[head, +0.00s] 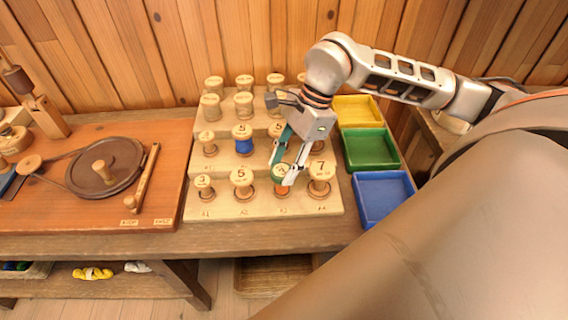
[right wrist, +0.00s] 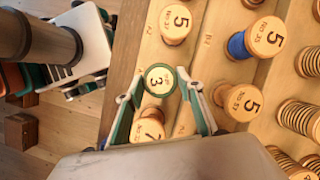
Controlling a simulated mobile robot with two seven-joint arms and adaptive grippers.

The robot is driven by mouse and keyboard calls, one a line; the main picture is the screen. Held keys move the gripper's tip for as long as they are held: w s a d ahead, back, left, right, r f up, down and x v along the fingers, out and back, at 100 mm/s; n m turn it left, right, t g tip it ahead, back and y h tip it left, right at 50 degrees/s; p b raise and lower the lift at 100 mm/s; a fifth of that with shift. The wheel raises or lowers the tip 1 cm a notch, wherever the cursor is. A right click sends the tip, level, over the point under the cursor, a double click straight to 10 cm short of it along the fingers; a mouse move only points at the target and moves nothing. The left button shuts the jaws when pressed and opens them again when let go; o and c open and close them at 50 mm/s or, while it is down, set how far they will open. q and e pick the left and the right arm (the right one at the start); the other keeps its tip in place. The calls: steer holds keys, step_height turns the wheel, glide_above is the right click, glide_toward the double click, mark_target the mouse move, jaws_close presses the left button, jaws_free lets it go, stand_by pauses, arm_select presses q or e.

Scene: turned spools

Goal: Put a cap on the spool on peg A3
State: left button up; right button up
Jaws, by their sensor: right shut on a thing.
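My right gripper (head: 282,176) is over peg A3, the third place in the front row of the stepped rack (head: 222,206). It is shut on a green-ringed round piece (right wrist: 160,80), whose pale wooden face reads 3. The piece also shows between the fingers in the head view (head: 280,169). I cannot tell whether the green is a cap or part of the spool, nor whether the piece touches anything below. Peg A3 itself is mostly hidden. What looks like my left gripper (right wrist: 78,88) shows at the upper left of the right wrist view, its fingers unclear.
Spools marked 5 (head: 242,180) and 7 (head: 321,173) stand close on either side. A blue-wound spool (head: 243,142) and several others stand behind. Yellow (head: 357,108), green (head: 370,149) and blue (head: 384,197) trays lie to the right. A wooden workboard (head: 70,210) is left.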

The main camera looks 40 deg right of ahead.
steer(key=shift+f, duration=0.1)
steer(key=shift+f, duration=0.15)
steer(key=shift+b, duration=0.3)
stand_by(1.2)
steer(key=shift+r+p, duration=0.6)
steer(key=shift+r, duration=0.45)
stand_by(1.1)
steer(key=shift+r, duration=0.35)
steer(key=shift+r+p, duration=0.15)
steer(key=shift+p, duration=0.2)
stand_by(0.6)
steer(key=o, duration=0.5)
steer(key=shift+o, duration=0.2)
